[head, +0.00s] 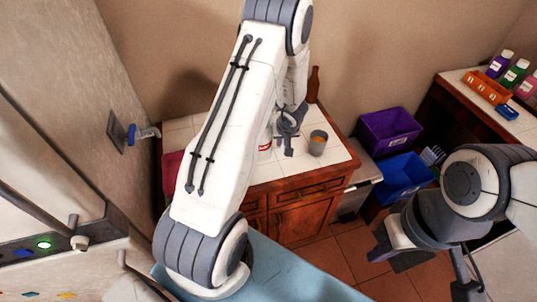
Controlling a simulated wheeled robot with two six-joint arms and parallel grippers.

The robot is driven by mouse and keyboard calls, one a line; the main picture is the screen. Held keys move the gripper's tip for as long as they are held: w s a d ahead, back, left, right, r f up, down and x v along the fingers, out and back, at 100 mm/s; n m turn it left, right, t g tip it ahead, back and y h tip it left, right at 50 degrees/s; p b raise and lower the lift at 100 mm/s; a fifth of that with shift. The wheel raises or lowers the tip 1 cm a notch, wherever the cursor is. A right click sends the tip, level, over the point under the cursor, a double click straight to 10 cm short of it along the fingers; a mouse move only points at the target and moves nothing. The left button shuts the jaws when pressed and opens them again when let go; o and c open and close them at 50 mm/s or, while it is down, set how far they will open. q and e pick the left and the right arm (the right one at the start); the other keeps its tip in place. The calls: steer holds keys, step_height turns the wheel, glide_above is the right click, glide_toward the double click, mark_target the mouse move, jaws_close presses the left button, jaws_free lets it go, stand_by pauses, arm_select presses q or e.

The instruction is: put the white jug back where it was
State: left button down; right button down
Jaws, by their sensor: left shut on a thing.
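A white thing with a red label (265,147), which looks like the white jug, shows over the white-tiled counter (336,154). Most of it is hidden behind my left arm. My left gripper (287,140) is right beside it, at its upper right, and is shut on it. I cannot tell whether the jug's base touches the tiles. My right gripper (424,264) hangs at the lower right, over the floor, with its fingers apart and nothing seen between them.
A grey cup with something orange inside (317,144) stands close to the right of my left gripper. A brown bottle (313,85) stands at the back of the counter. Purple (388,132) and blue (403,179) bins are to the right. A wall tap (140,133) is at left.

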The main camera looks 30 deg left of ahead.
mark_target(268, 149)
arm_select(q)
steer(key=a+f, duration=0.1)
steer(key=a, duration=0.1)
steer(key=a+f+b, duration=0.1)
steer(key=a, duration=0.1)
steer(key=a+f, duration=0.1)
steer(key=shift+w+a+f, duration=0.1)
steer(key=shift+a+f, duration=0.2)
steer(key=shift+a, duration=0.1)
step_height(268, 149, down, 4)
steer(key=b, duration=0.3)
steer(key=shift+f, duration=0.15)
steer(key=c, duration=0.8)
jaws_free()
steer(key=shift+c, duration=0.2)
